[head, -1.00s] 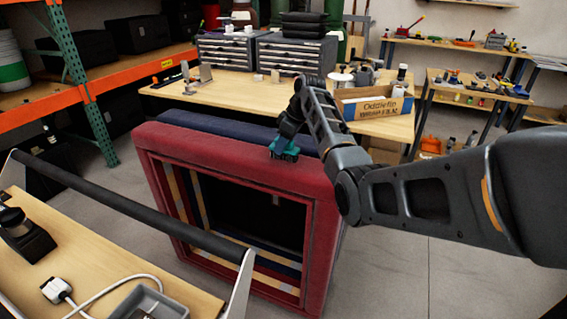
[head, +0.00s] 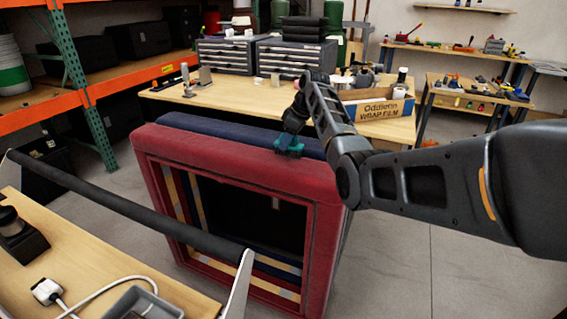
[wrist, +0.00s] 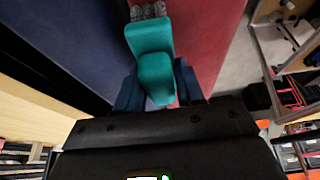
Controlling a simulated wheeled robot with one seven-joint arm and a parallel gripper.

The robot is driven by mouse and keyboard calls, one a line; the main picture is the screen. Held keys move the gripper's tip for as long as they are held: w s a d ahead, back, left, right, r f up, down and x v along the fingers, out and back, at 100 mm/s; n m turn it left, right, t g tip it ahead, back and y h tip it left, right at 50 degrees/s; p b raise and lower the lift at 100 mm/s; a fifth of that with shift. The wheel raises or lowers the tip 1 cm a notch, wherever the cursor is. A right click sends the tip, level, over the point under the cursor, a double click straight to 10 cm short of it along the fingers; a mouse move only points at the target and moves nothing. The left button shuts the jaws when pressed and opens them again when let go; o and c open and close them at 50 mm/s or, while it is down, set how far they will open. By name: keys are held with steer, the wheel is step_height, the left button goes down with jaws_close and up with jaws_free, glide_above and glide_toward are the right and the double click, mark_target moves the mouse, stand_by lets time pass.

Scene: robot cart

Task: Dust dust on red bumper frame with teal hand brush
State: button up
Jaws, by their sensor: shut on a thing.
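The red bumper frame (head: 225,153) stands upright in front of the workbench, with a padded red top edge. My gripper (head: 290,138) is shut on the teal hand brush (head: 287,147) above the top of the red frame, near its right part. In the wrist view the teal brush (wrist: 150,40) sits between my gripper's fingers (wrist: 158,95), and its grey bristles show at the top edge. The red surface (wrist: 205,35) lies below and beside the brush. Whether the bristles touch it is unclear. I cannot make out any dust.
A dark blue frame (head: 215,127) stands directly behind the red one. A wooden workbench (head: 225,98) with drawer units and an open cardboard box (head: 375,106) is behind. My cart's dark rail crosses the lower left. The floor (head: 400,270) at right is clear.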

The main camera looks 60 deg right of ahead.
steer(key=shift+r, duration=0.1)
step_height(320, 180, up, 5)
steer(key=p, duration=0.4)
